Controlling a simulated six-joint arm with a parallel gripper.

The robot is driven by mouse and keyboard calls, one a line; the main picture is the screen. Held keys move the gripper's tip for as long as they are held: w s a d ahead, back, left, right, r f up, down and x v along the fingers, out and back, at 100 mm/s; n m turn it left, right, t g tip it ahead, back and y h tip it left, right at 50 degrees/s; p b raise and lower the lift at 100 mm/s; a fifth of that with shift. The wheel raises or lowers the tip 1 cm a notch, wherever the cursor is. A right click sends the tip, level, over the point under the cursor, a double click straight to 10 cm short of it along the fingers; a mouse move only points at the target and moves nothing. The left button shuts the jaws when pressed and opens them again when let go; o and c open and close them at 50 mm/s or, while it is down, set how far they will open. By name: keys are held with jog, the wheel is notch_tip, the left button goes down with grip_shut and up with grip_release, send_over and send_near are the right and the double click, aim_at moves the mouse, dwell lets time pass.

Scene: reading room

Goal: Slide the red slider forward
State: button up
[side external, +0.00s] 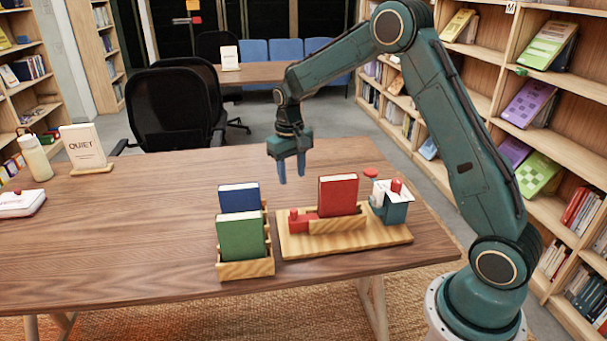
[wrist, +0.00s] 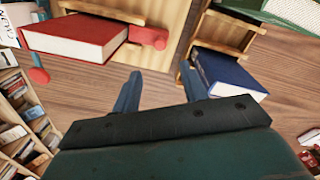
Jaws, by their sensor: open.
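The red slider (side external: 302,222) is a small red block on the wooden board (side external: 390,237), at the left end of a slotted wooden rack (side external: 338,225). It also shows in the wrist view (wrist: 150,38), beside the red book. The red book (side external: 338,194) stands upright in the rack, just right of the slider; in the wrist view it is seen from above (wrist: 75,38). My gripper (side external: 291,173) is open and empty. It hangs above the table behind the slider, clear of it. In the wrist view its two fingers (wrist: 160,88) have bare table between them.
A wooden holder (side external: 246,269) with a green book (side external: 240,236) and a blue book (side external: 239,197) stands left of the board. A teal-and-white device (side external: 393,208) with red parts stands at the board's right end. The table's left front is clear.

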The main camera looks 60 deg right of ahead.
jog(key=shift+r, duration=0.9)
jog(key=shift+f, duration=0.1)
grip_shut()
jog(key=f+n+t+y, duration=0.1)
jog(key=n, duration=0.2)
jog(key=w+f+n+t+y, duration=0.1)
jog(key=n, duration=0.3)
jog(key=w+a+f+n+t, duration=0.1)
jog(key=n, duration=0.2)
jog(key=shift+n+y, duration=0.4)
